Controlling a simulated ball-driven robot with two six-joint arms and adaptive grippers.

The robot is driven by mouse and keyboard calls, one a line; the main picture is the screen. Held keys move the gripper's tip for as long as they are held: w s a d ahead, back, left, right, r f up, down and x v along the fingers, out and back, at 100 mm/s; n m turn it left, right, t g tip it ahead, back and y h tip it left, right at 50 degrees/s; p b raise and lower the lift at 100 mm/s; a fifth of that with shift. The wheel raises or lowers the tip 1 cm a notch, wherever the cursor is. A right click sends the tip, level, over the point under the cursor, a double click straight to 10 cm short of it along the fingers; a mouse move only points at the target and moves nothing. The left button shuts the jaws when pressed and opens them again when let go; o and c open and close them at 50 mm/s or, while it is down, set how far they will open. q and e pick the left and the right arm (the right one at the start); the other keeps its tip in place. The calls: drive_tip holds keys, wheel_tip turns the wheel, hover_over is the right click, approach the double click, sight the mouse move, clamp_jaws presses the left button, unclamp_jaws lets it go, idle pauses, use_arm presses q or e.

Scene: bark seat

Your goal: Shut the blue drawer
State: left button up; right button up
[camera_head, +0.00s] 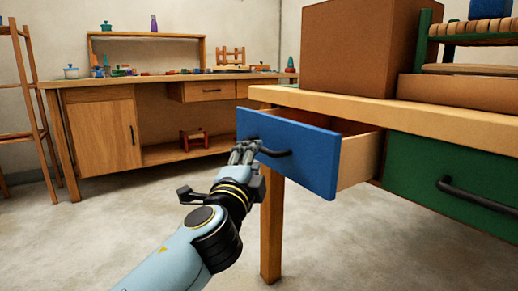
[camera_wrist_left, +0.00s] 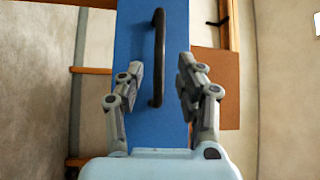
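The blue drawer (camera_head: 318,172) is pulled out of the wooden table on the right in the head view, its pale side wall and open top showing. Its black handle (camera_head: 278,153) is on the blue front. My left gripper (camera_head: 245,149) is at the handle's left end. In the left wrist view, my left gripper (camera_wrist_left: 160,68) is open, with the fingers apart. The black handle (camera_wrist_left: 158,50) shows upright between them in the picture, against the blue front (camera_wrist_left: 135,35). Whether the fingers touch the handle I cannot tell. My right gripper is not in view.
A green drawer (camera_head: 450,180) with a black handle sits right of the blue one. A large brown box (camera_head: 355,45) stands on the tabletop. A workbench (camera_head: 100,125) with small items is behind, and a wooden rack (camera_head: 30,100) stands at left. The floor between is clear.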

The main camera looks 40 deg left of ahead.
use_arm(q)
drive_tip(key=x, duration=0.6)
drive_tip(key=shift+f, duration=0.1)
drive_tip(key=shift+s, duration=0.1)
clamp_jaws()
drive_tip(key=shift+f, duration=0.1)
